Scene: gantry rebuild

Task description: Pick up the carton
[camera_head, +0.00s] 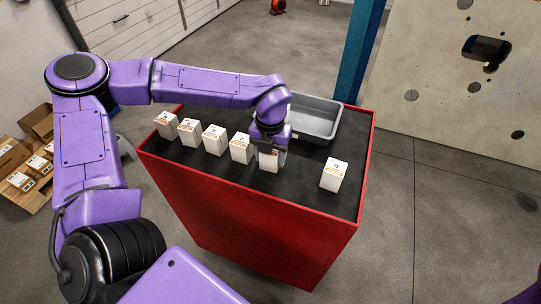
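Several small white cartons stand in a row on the black top of the red cabinet (255,199). The leftmost carton (166,125) is at the left edge, and one carton (334,175) stands apart at the right. My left gripper (268,150) points down over one carton (269,162) in the row, whose upper part it covers. Its fingers are at that carton's sides, but I cannot tell whether they touch it. Another carton (241,148) stands just left of the gripper. My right gripper is not in view.
A grey bin (318,118) sits at the back of the cabinet top, behind my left gripper. A blue post (358,55) rises behind the cabinet. Cardboard boxes (22,165) lie on a pallet at the far left. The floor to the right is clear.

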